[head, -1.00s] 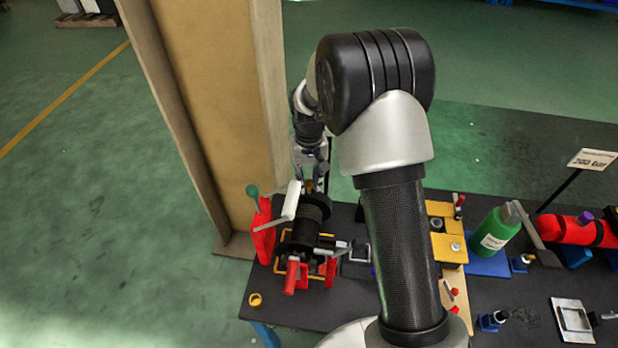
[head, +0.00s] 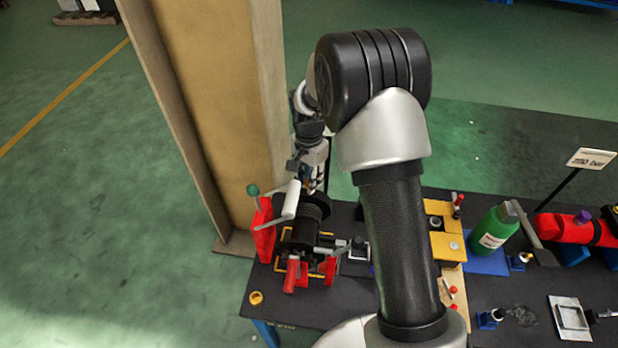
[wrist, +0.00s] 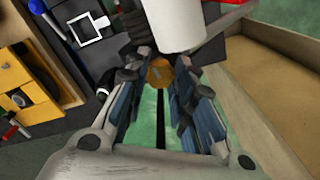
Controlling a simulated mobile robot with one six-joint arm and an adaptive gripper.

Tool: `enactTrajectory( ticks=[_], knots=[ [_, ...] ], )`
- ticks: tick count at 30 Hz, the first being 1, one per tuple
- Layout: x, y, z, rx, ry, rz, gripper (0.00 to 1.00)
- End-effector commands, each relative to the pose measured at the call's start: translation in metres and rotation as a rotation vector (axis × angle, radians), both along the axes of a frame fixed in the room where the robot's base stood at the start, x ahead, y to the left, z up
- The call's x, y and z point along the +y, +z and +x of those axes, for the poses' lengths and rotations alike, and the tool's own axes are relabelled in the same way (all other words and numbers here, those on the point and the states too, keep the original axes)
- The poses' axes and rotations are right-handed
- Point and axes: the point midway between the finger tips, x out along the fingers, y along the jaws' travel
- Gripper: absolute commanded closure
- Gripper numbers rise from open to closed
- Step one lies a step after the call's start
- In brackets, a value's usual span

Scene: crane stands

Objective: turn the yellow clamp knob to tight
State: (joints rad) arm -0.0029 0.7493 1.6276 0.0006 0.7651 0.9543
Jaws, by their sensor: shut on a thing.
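The yellow clamp knob (wrist: 159,72) shows as an orange-yellow round piece between my fingertips in the wrist view. My gripper (wrist: 160,80) is shut on it, with a finger on each side. In the head view my gripper (head: 314,183) points down behind the black winch-like drum (head: 312,208) at the table's left end, and the knob is mostly hidden there. A white cylindrical handle (head: 291,200) stands tilted just in front of the gripper. I cannot read the knob's angle or any tight mark.
A tan upright beam (head: 225,100) stands close to the left of my wrist. A red lever stand (head: 263,230) with a green ball and red clamps (head: 297,275) crowd the drum. A yellow ring (head: 256,298) lies at the table corner.

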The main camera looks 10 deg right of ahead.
Motion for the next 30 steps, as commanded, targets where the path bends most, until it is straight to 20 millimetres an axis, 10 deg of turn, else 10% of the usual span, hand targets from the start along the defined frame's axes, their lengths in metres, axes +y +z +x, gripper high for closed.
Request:
enactTrajectory(
  ticks=[26,27,30],
  knots=[
    [0.0,0.0002,0.0003,-0.001,-0.156,0.0,1.0],
    [0.0,0.0002,0.0003,-0.001,-0.156,0.0,0.75],
    [0.0,0.0002,0.0003,-0.001,-0.156,0.0,0.68]
  ],
)
